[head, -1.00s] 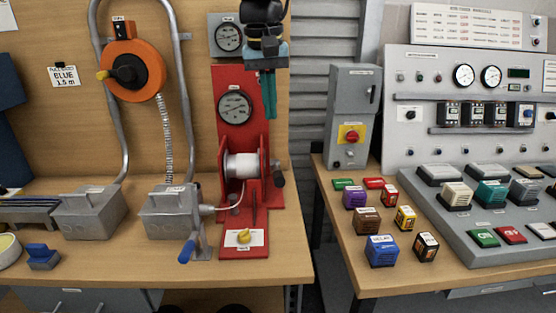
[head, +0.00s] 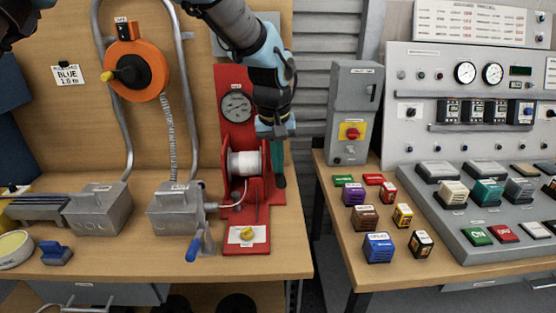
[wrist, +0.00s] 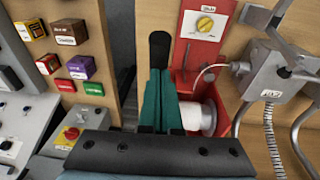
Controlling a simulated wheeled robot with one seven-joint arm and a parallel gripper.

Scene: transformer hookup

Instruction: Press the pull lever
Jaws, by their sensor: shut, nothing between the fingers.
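The wrist view also shows the shut fingers (wrist: 160,71) side by side.
A yellow knob (head: 248,233) is at the stand's front. A grey switch box (head: 350,112) stands on the right bench, beside several coloured blocks. A gap separates the benches.

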